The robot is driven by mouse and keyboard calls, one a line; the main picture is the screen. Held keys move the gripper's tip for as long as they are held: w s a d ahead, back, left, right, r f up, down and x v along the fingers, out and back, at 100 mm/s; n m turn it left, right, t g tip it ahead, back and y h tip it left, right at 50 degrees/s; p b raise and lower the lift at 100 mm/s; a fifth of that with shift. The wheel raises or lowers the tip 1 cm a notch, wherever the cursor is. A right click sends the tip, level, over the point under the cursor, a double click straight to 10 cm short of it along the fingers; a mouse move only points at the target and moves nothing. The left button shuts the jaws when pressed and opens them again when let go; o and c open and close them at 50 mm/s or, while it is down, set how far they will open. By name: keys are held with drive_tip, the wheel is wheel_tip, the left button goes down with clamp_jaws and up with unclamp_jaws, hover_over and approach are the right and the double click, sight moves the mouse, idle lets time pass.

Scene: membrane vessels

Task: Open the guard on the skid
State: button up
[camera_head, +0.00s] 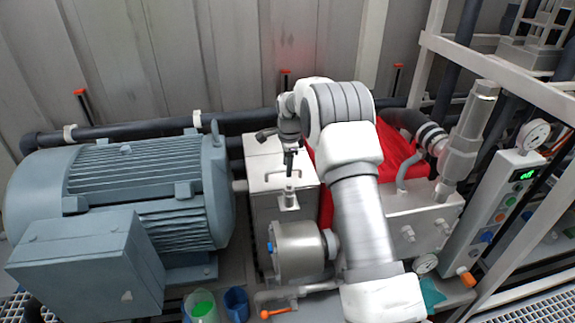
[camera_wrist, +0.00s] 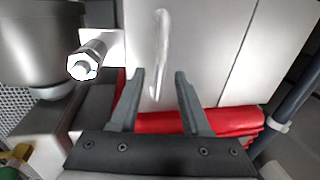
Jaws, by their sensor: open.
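The guard appears to be the pale metal box (camera_head: 262,168) between the blue-grey motor and the pump parts; its lid looks closed. In the wrist view a pale flat panel (camera_wrist: 205,50) carries a slim whitish curved handle (camera_wrist: 162,45).
The motor (camera_head: 150,190) fills the left. A red cover (camera_head: 394,148) lies behind my arm and shows in the wrist view (camera_wrist: 220,121). A control panel (camera_head: 505,200) and white frame (camera_head: 500,78) stand at right.

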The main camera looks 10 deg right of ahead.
drive_tip(key=shift+c, duration=0.3)
clamp_jaws()
idle(1.1)
